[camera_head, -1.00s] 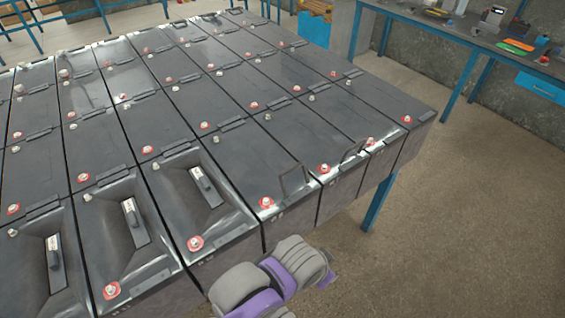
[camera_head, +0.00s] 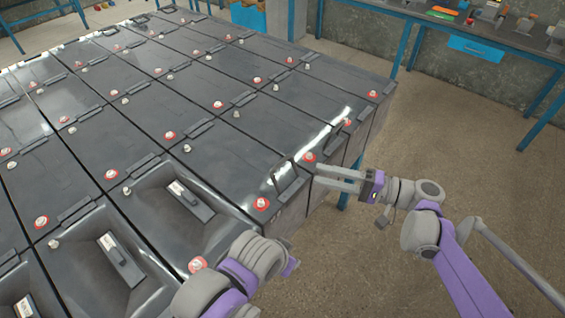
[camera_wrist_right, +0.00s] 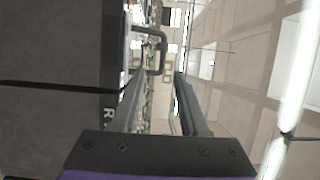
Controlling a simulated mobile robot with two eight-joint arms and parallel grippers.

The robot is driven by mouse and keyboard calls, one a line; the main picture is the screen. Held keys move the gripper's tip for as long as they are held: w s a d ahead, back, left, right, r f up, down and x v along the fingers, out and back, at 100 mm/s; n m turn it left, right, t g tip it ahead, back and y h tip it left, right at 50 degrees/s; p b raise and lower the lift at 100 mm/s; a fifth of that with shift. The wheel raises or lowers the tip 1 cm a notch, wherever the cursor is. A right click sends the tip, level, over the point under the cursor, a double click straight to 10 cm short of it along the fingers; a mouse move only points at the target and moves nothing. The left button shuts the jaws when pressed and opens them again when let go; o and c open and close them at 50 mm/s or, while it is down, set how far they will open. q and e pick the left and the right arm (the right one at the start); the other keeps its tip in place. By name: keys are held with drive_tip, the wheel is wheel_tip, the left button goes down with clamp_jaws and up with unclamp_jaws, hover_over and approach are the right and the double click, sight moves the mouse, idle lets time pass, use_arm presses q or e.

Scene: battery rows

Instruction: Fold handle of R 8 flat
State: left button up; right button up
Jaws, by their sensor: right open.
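Dark batteries stand in rows. A handle loop also shows in the right wrist view (camera_wrist_right: 161,50), ahead of the fingertips and close to a dark battery side marked "R" (camera_wrist_right: 108,113); the number cannot be read. Another handle (camera_head: 338,131) seems raised on the battery to its right. My right gripper (camera_head: 317,176) is open and empty, its fingers pointing left toward the front-row edge, apart from the handle. My left arm shows at the bottom; its gripper is out of view.
Red-capped terminals (camera_head: 262,204) stick up near the handles. Batteries at lower left have recessed tops with handles lying inside (camera_head: 190,200). A workbench (camera_head: 470,42) with tools stands at the back right. The floor (camera_head: 480,150) right of the batteries is clear.

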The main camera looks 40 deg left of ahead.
sight(281, 161)
drive_tip(key=x, duration=0.5)
drive_tip(key=p+x, duration=0.1)
drive_tip(key=x, duration=0.5)
drive_tip(key=shift+a+r, duration=0.15)
drive_tip(key=shift+r, duration=0.1)
clamp_jaws()
